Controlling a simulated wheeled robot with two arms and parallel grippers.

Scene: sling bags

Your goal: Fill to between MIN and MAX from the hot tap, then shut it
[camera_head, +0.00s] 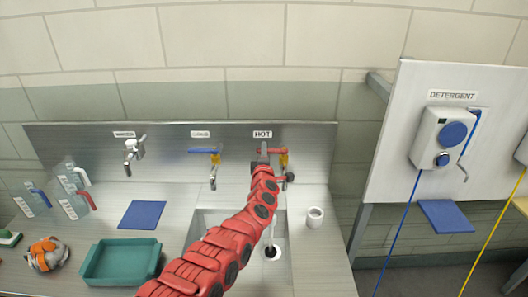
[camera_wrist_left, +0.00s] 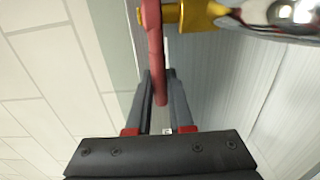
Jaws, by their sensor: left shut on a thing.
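The tap under the HOT label (camera_head: 263,134) has a red lever (camera_head: 279,151) and a yellow body. My left gripper (camera_head: 263,153) is at this lever; in the left wrist view the red lever (camera_wrist_left: 154,50) runs between the two fingers (camera_wrist_left: 157,98), which are shut on it. A thin pale streak below the tap may be water; I cannot be sure. My red left arm hides part of the sink (camera_head: 207,222). My right gripper is not in view.
A blue-lever tap (camera_head: 205,151) and another tap (camera_head: 133,152) are to the left. A teal tray (camera_head: 119,262), a blue mat (camera_head: 142,214) and an orange-grey bundle (camera_head: 46,254) lie on the counter. A white cup (camera_head: 315,217) stands right of the sink. A detergent dispenser (camera_head: 437,137) hangs at right.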

